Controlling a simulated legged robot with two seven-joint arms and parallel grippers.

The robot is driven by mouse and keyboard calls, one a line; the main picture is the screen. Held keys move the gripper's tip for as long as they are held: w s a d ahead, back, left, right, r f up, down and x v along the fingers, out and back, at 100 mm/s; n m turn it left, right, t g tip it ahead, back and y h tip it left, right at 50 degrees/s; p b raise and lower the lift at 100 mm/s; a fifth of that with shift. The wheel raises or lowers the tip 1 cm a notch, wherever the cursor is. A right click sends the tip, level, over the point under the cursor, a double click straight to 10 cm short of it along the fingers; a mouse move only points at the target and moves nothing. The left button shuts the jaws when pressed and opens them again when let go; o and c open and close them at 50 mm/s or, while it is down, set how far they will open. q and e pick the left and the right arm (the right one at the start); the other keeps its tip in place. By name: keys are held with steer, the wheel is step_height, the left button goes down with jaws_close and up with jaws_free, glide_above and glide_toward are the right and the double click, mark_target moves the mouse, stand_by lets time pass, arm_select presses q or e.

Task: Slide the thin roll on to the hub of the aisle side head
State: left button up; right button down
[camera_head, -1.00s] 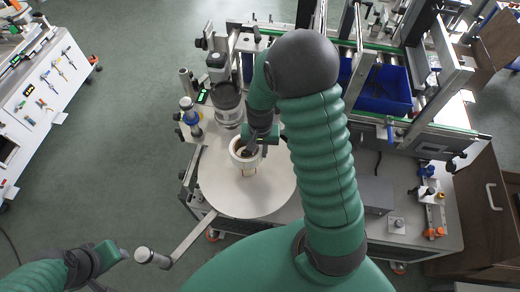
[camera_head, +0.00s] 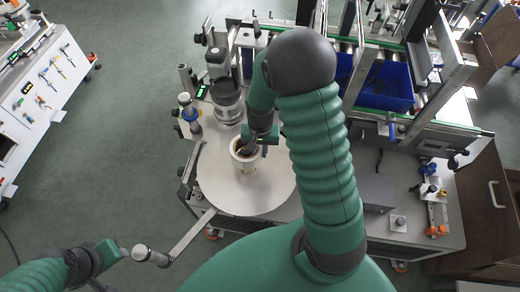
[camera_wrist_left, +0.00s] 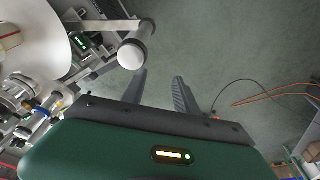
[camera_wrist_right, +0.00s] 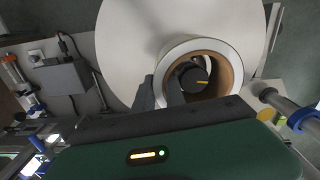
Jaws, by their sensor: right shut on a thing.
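The thin roll (camera_head: 244,161), white with a brown core, stands over the large pale disc (camera_head: 245,197) in the head view. My right gripper (camera_head: 250,146) is shut on the roll's wall. In the right wrist view the roll (camera_wrist_right: 222,54) has one finger outside it and the other inside its core. A dark round hub (camera_wrist_right: 193,78) with a yellow mark shows inside the core opening; how far the roll is over it, I cannot tell. My left gripper (camera_wrist_left: 160,95) is open and empty, away from the disc.
A swing arm with a pale round knob (camera_head: 141,253) juts out close to my left gripper. A camera-like unit (camera_head: 228,98) and posts stand behind the disc. A grey box (camera_head: 376,193) sits to the right. Open floor lies to the left.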

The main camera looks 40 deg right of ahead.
steer(key=shift+f+b, duration=0.45)
steer(key=shift+f, duration=0.2)
steer(key=c, duration=1.4)
jaws_free()
steer(key=shift+o, duration=0.4)
steer(key=shift+d, duration=0.15)
